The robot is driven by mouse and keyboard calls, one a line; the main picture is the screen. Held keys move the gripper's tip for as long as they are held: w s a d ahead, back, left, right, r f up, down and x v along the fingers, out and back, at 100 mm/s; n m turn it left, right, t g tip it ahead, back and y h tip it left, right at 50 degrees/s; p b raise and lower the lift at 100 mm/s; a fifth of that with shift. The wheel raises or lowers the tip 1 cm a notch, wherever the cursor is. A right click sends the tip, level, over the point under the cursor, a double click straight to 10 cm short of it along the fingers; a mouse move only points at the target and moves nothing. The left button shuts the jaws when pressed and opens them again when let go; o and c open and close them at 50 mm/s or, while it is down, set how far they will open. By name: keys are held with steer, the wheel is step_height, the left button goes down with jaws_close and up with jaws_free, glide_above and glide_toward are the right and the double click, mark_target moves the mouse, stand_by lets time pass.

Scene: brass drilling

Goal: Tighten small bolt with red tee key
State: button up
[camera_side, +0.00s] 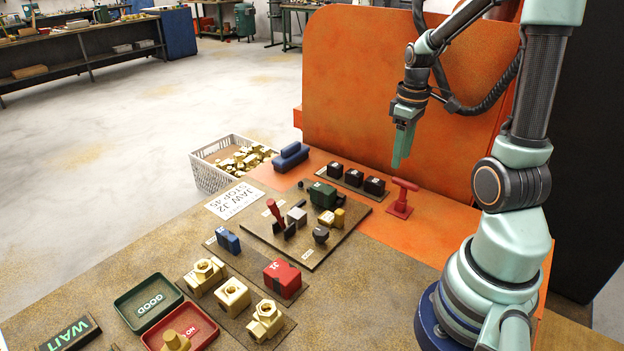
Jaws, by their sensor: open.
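The red tee key (404,188) stands upright on a small red base on the orange surface, right of the fixture board (346,236). My gripper (399,163) points down in the air above and near the tee key, apart from it. It is open and holds nothing that I can see. The small bolt is too small to make out on this board.
Three black blocks (353,177) sit behind the board, near a blue block (291,157). In front are brass fittings (232,297), a red block (282,278), a green tray (148,301) and a red tray (208,330). An orange panel (370,90) rises behind my gripper.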

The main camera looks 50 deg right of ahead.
mark_target(405, 181)
steer(key=shift+s+d+f, duration=0.75)
steer(key=shift+d+f, duration=0.2)
steer(key=shift+d, duration=0.05)
steer(key=shift+f, duration=3.8)
jaws_close()
steer(key=shift+r, duration=0.1)
steer(key=shift+r, duration=2.45)
steer(key=shift+w, duration=0.1)
